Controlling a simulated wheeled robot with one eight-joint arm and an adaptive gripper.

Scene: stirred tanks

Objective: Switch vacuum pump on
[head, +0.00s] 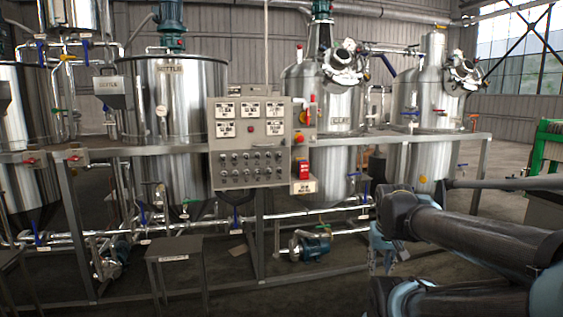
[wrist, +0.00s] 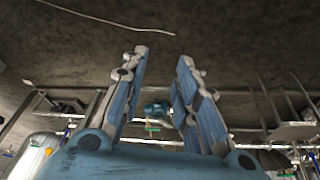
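A grey control panel (head: 249,142) stands in front of the tanks in the middle of the head view. It has white label plates at the top and rows of small dark switches (head: 250,164) below; their lettering is too small to read. A red switch box (head: 303,171) sits on the panel's right side. I cannot tell which control is the vacuum pump's. A blue-green pump (head: 311,246) rests low beneath the frame. My gripper (wrist: 163,54) is open and empty in the wrist view, with a blue-green motor (wrist: 157,109) visible beyond its fingers. My gripper is apart from the panel.
Steel tanks (head: 176,95) stand behind a grey metal frame (head: 400,138). A dark small table (head: 174,250) stands at the front left. Pipes and blue-handled valves run low behind it. Bare floor (head: 340,285) lies in front of the panel.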

